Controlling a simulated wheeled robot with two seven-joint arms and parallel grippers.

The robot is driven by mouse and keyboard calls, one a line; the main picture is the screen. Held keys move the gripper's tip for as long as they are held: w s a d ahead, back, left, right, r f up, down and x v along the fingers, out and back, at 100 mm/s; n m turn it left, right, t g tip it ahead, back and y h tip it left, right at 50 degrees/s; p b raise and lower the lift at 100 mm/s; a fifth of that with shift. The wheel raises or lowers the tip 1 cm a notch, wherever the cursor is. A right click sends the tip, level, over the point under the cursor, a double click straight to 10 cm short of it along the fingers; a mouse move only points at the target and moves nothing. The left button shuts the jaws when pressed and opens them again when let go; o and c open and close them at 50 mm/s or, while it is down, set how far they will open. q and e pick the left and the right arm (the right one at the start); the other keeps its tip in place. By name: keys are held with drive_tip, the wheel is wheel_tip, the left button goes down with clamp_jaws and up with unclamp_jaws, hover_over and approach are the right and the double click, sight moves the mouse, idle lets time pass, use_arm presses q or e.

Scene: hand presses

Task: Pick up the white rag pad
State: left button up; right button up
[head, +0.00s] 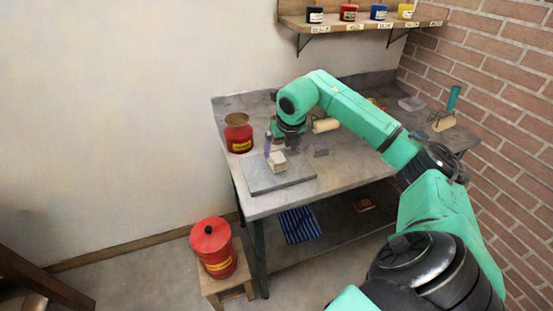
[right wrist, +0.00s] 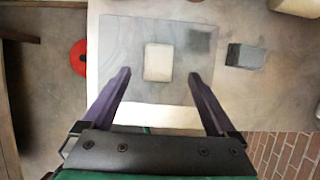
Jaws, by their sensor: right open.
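The white rag pad (head: 277,160) is a small pale block on the grey slab (head: 265,183) at the table's left front. In the right wrist view the pad (right wrist: 158,62) lies flat on the slab (right wrist: 120,40), centred ahead of the fingers. My right gripper (head: 281,146) is over the slab, close to the pad. It is open and empty; its two purple fingers (right wrist: 158,80) are spread wider than the pad, with the pad beyond and between their tips. I cannot tell the exact height gap. My left gripper is not in view.
A red open can (head: 238,134) stands left behind the slab. A small grey block (right wrist: 245,56) lies right of the slab. A lidded red bin (head: 213,247) stands on a stool below. A shelf (head: 350,26) holds several ink pots.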

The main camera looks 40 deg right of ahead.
drive_tip(key=p+x, duration=0.2)
drive_tip(key=x, duration=0.2)
drive_tip(key=shift+w+a+f, duration=0.15)
drive_tip(key=shift+w+f, duration=0.1)
drive_tip(key=shift+f, duration=0.45)
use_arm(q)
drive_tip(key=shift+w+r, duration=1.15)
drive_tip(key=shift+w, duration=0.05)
use_arm(e)
drive_tip(key=shift+r, duration=0.1)
clamp_jaws()
drive_tip(key=shift+w, duration=0.1)
drive_tip(key=shift+r+b, duration=0.3)
drive_tip(key=shift+r, duration=0.3)
wheel_tip(320, 180, up, 8)
drive_tip(key=shift+f+b, duration=0.1)
drive_tip(key=shift+b, duration=0.45)
use_arm(q)
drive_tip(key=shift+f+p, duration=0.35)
drive_tip(key=shift+p, duration=0.05)
use_arm(e)
wheel_tip(320, 180, up, 11)
hover_over(277, 158)
